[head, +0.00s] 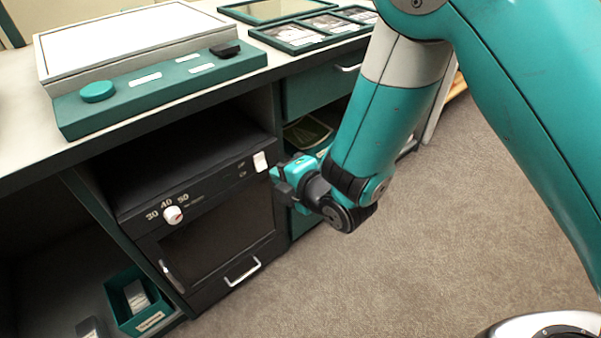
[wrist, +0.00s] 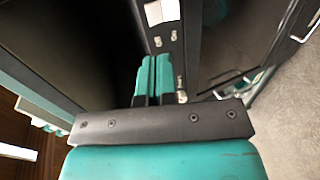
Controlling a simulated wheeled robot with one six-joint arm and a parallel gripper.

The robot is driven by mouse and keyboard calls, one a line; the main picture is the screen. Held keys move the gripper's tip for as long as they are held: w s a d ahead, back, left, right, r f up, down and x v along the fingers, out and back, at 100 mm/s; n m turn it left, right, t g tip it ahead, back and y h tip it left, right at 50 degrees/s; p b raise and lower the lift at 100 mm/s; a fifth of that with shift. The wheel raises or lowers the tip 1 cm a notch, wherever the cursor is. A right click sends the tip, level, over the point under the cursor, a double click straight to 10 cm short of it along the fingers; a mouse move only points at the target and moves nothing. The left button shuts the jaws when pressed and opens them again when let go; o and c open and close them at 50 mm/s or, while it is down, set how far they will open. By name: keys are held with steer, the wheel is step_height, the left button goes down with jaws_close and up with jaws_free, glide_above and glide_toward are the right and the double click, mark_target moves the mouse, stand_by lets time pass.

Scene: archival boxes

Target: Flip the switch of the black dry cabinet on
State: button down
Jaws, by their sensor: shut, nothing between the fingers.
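The black dry cabinet (head: 215,245) sits under the counter, with its door shut. Its top control strip carries a white dial (head: 172,215) marked 30, 40, 50 at the left and a white rocker switch (head: 260,161) at the right end. In the wrist view the switch (wrist: 162,11) shows at the top, beyond my fingertips, with small marks below it. I cannot tell its position. My gripper (head: 275,173) is beside the right end of the strip, close to the switch. In the wrist view its teal fingers (wrist: 154,60) are together and empty; contact with the panel cannot be told.
The counter above holds a light panel with a teal base (head: 160,90) and several framed pictures (head: 310,32). A teal drawer (head: 318,86) and an open shelf are right of the cabinet. A teal box (head: 137,302) stands lower left. Carpet (head: 400,270) is clear at right.

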steer(key=v, duration=0.5)
steer(key=shift+d+r+p, duration=0.15)
steer(key=shift+d+p, duration=0.2)
steer(key=b, duration=0.3)
steer(key=d+f+b, duration=0.1)
steer(key=b, duration=0.3)
steer(key=shift+w+f, duration=0.2)
steer(key=shift+w, duration=0.05)
steer(key=shift+r, duration=0.15)
